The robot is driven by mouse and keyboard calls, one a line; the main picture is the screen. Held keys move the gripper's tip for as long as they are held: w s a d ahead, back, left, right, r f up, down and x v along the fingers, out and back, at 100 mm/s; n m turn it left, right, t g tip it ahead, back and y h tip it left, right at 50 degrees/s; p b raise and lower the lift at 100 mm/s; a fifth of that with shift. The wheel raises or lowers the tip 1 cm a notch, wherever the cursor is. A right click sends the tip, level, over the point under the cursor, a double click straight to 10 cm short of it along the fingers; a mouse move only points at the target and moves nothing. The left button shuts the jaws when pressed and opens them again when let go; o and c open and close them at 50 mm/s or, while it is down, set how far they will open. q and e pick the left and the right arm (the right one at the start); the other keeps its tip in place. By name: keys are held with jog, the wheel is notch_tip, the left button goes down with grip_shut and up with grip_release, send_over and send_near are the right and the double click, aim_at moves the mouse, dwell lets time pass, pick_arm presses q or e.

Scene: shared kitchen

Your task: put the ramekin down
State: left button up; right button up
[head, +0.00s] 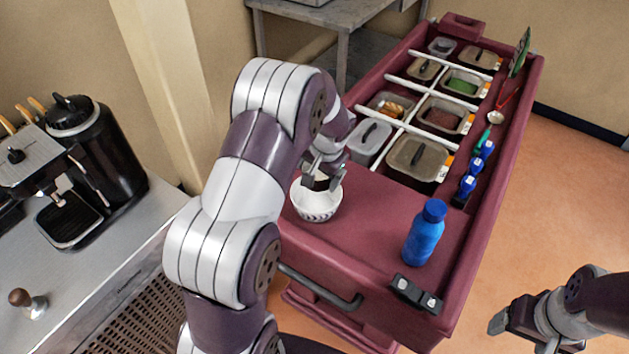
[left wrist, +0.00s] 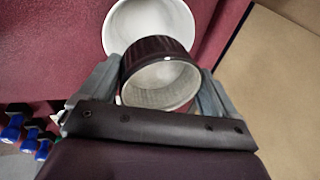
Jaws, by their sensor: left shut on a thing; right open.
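My left gripper (head: 322,172) is shut on a small dark ribbed ramekin (left wrist: 158,50) with a pale inside. In the left wrist view the ramekin sits between the two fingers. In the head view the ramekin (head: 320,184) is mostly hidden by the gripper. I cannot tell whether ramekin and bowl touch. My right gripper (head: 505,322) is open and empty, beyond the cart's right side.
A blue bottle (head: 425,232) stands near the cart's front right corner. Several lidded food containers (head: 418,160) fill the cart's wells behind. Cart top between bowl and bottle is clear. A coffee machine (head: 90,150) stands on the counter at left.

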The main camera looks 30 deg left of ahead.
pick_arm(q)
jog(key=shift+a+f, duration=0.25)
jog(key=shift+a, duration=0.1)
notch_tip(320, 180, down, 4)
jog(key=shift+r+p, duration=0.1)
jog(key=shift+p, duration=0.2)
jog(key=shift+w, duration=0.1)
jog(key=shift+f+b, duration=0.4)
jog(key=shift+f, duration=0.35)
jog(key=o, duration=0.8)
jog(key=shift+r, duration=0.25)
jog(key=shift+r+p, duration=0.65)
jog(key=shift+r, duration=0.05)
jog(key=s+d+b+v, duration=0.1)
jog(key=b+v, duration=0.1)
jog(key=v, duration=1)
jog(key=s+d+h, duration=0.1)
jog(key=s+d, duration=0.1)
jog(key=s, duration=0.3)
jog(key=s+d+f+h, duration=0.1)
jog(key=s+d, duration=0.2)
jog(key=s, duration=0.3)
jog(key=s+d+f+n, duration=0.1)
jog(key=s+d, duration=0.2)
jog(key=s, duration=0.2)
jog(key=shift+s+f+g+h+p, duration=0.1)
jog(key=shift+s+g+h+p, duration=0.1)
jog(key=shift+g+h+p, duration=0.15)
